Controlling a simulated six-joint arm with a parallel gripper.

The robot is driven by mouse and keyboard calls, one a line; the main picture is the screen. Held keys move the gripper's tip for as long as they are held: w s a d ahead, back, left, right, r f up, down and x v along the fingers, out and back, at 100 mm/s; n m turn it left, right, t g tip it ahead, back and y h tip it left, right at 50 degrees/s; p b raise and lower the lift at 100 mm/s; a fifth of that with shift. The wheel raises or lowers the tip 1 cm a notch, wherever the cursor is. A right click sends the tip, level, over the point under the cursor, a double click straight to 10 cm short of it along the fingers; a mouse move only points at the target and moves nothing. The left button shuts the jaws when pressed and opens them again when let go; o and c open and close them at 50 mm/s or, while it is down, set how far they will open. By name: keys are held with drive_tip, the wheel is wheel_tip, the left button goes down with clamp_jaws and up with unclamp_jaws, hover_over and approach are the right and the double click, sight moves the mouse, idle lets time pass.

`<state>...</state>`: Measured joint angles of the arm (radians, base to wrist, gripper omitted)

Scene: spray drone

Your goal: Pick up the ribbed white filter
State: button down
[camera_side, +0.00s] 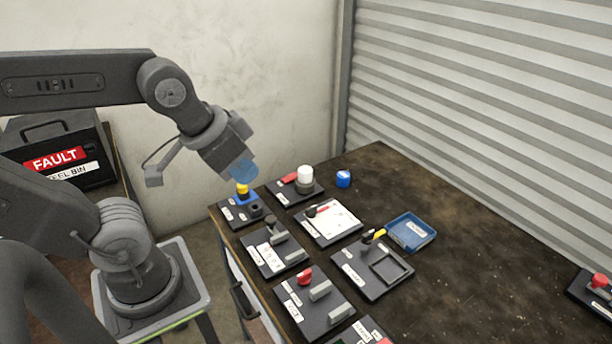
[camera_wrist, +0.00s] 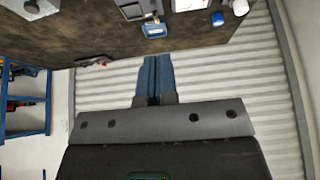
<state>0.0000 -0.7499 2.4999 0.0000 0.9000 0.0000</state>
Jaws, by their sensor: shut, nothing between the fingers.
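The white filter (camera_side: 304,174) stands upright on a dark round base on a black panel at the back of the table; its ribs are too small to make out. It also seems to show at the top right of the wrist view (camera_wrist: 240,7), cut by the edge. My gripper (camera_side: 243,171), with blue fingers, is in the air to the left of the filter and apart from it. In the wrist view the two fingers (camera_wrist: 154,60) are together with nothing between them.
A yellow-topped part (camera_side: 242,188) stands just below my gripper in the side view. A blue cylinder (camera_side: 343,178) stands right of the filter. A blue tray (camera_side: 411,231) and several black panels with knobs and blocks cover the table's left half. The table's middle right is clear.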

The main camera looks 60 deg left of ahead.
drive_tip(key=c, duration=1.8)
unclamp_jaws()
drive_tip(key=o, duration=1.3)
drive_tip(key=m+g+y, duration=0.1)
drive_tip(key=m+g, duration=0.5)
drive_tip(key=m, duration=1.2)
hover_over(305, 170)
drive_tip(key=d, duration=0.1)
wheel_tip(305, 170, down, 13)
drive_tip(key=f, duration=0.8)
drive_tip(key=a+f, duration=0.1)
drive_tip(key=f, duration=0.4)
drive_tip(key=shift+w+a, duration=0.1)
